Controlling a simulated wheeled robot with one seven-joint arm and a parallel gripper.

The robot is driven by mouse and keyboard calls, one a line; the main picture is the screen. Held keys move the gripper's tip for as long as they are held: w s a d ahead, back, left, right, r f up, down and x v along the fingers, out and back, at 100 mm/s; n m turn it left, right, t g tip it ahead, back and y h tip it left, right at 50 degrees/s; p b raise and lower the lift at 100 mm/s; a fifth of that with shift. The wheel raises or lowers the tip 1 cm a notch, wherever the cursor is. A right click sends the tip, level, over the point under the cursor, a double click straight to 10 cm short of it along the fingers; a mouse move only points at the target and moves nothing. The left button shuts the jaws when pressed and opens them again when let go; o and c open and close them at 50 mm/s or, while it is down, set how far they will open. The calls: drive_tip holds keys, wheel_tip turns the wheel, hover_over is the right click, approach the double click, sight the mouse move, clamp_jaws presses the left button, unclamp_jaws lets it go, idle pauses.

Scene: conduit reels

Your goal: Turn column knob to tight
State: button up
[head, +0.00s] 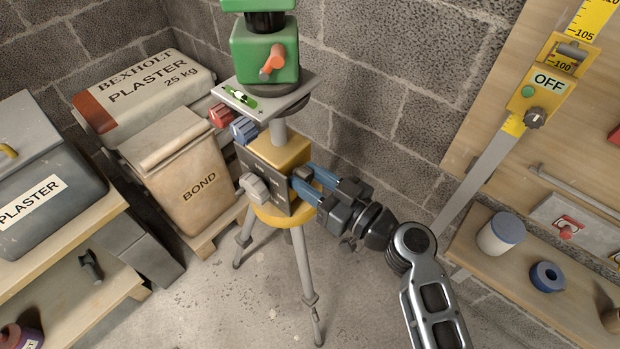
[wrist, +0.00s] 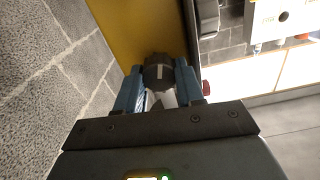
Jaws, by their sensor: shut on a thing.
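A tripod with a yellow block (head: 283,150) at its head stands in the middle of the head view. My gripper (head: 306,186) reaches the right side of this block from the right, with blue fingers. In the wrist view my gripper (wrist: 158,88) has one finger on each side of a dark round knob (wrist: 158,71) with a pale pointer line, and is shut on it. The line points roughly up and down in that view. The yellow block (wrist: 150,30) lies behind the knob. In the head view the fingers and block hide the knob, and I cannot read any tight marking.
A grey knob (head: 255,187) is on the block's dark front panel. A red knob (head: 219,115) and a blue knob (head: 243,130) sit above it. A green instrument (head: 264,50) tops the column.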

drive_tip(key=m+b, duration=0.1)
drive_tip(key=m, duration=0.2)
drive_tip(key=shift+m+b, duration=0.4)
drive_tip(key=m, duration=0.3)
drive_tip(key=shift+w+d+m+b, duration=0.1)
drive_tip(key=shift+m+b, duration=0.25)
drive_tip(key=shift+m, duration=0.05)
drive_tip(key=m, duration=0.3)
drive_tip(key=shift+m, duration=0.3)
drive_tip(key=m+p, duration=0.1)
drive_tip(key=m, duration=0.3)
drive_tip(key=shift+m, duration=0.3)
drive_tip(key=m+p, duration=0.2)
drive_tip(key=m, duration=0.2)
drive_tip(key=m+p, duration=0.1)
drive_tip(key=m, duration=0.3)
drive_tip(key=shift+p, duration=0.35)
drive_tip(key=m+p, duration=0.2)
drive_tip(key=m, duration=0.2)
drive_tip(key=shift+f, duration=0.1)
drive_tip(key=shift+f+m+p, duration=0.15)
drive_tip(key=shift+m+p, duration=0.65)
drive_tip(key=shift+m, duration=0.8)
